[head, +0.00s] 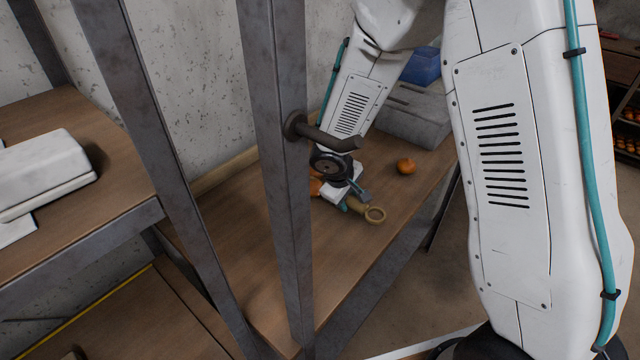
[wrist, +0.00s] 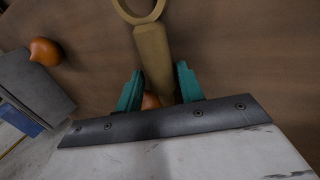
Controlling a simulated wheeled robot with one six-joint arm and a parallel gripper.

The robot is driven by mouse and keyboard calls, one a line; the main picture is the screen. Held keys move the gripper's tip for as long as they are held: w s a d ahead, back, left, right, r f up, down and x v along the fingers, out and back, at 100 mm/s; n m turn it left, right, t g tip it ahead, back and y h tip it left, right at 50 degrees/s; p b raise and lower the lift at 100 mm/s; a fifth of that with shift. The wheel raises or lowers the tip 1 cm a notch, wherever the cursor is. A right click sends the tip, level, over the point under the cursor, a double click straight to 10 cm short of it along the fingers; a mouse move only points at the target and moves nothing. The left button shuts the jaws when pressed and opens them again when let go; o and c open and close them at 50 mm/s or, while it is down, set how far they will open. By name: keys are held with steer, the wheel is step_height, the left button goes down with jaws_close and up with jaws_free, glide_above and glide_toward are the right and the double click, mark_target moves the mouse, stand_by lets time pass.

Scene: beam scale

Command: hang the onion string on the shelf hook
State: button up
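The onion string shows its tan loop (head: 375,213) and some orange onion beside my gripper, low over the wooden bench. In the wrist view its tan neck (wrist: 152,52) runs from the loop at the top edge down between my teal fingers. A bit of onion (wrist: 150,101) shows between the fingers; the rest is hidden. My gripper (head: 357,203) points down around the neck; its fingers (wrist: 160,80) are close on both sides, but I cannot tell if they press on it. The dark shelf hook (head: 328,138) sticks out rightward from a metal post (head: 278,180), nearer the camera.
A loose onion (head: 406,167) lies on the bench (head: 235,250), right of my gripper. A grey box-like object (head: 415,115) and a blue thing (head: 420,66) stand behind. Metal posts cross the left side. A white object (head: 45,165) lies on the left shelf. The front bench is clear.

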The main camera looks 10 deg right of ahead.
steer(key=shift+f, duration=0.2)
jaws_close()
steer(key=shift+w, duration=0.1)
steer(key=shift+r, duration=0.1)
steer(key=shift+r, duration=0.5)
steer(key=v, duration=0.2)
steer(key=shift+d+r, duration=0.1)
steer(key=shift+r, duration=0.3)
steer(key=s+a, duration=0.2)
steer(key=s, duration=0.2)
steer(key=s+a, duration=0.2)
steer(key=s, duration=0.3)
steer(key=s+a+r, duration=0.1)
steer(key=s+a, duration=0.2)
steer(key=s, duration=0.1)
steer(key=shift+s+r, duration=0.15)
steer(key=shift+s, duration=0.25)
